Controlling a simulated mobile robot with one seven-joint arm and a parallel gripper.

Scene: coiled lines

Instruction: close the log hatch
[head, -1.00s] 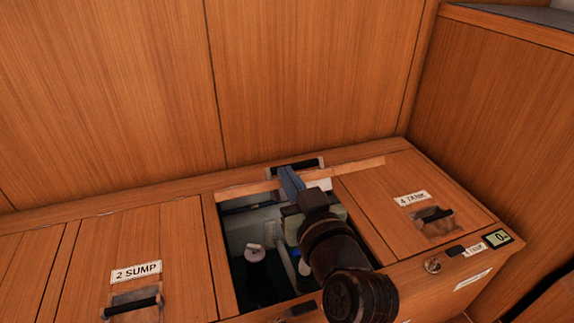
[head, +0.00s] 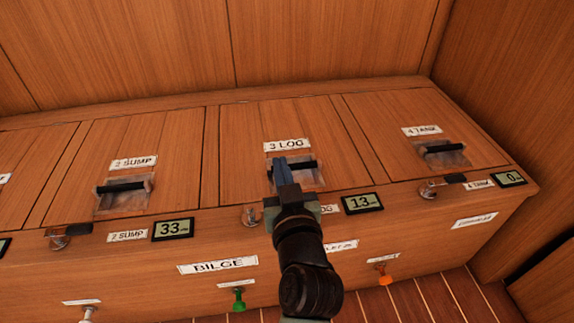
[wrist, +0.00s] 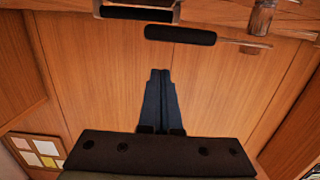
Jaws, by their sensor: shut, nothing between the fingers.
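The log hatch lid (head: 262,118), a wooden panel labelled "3 LOG" (head: 287,145), lies down over its opening, about level with its neighbours. Its black bar handle (head: 295,165) sits in a recess near the front edge. My gripper (head: 281,161) is shut and empty. Its blue fingers appear over the left part of the handle in the head view; I cannot tell whether they touch it. In the wrist view the fingers (wrist: 160,74) are together with nothing between them. My gripper hides part of the recess and the front edge.
The sump hatch (head: 135,140) is on the left and the tank hatch (head: 410,110) on the right, both down. A metal latch (head: 250,217) and a display reading 13 (head: 362,203) are on the front edge. Coloured pulls, green (head: 239,300) and orange (head: 385,276), stick out below.

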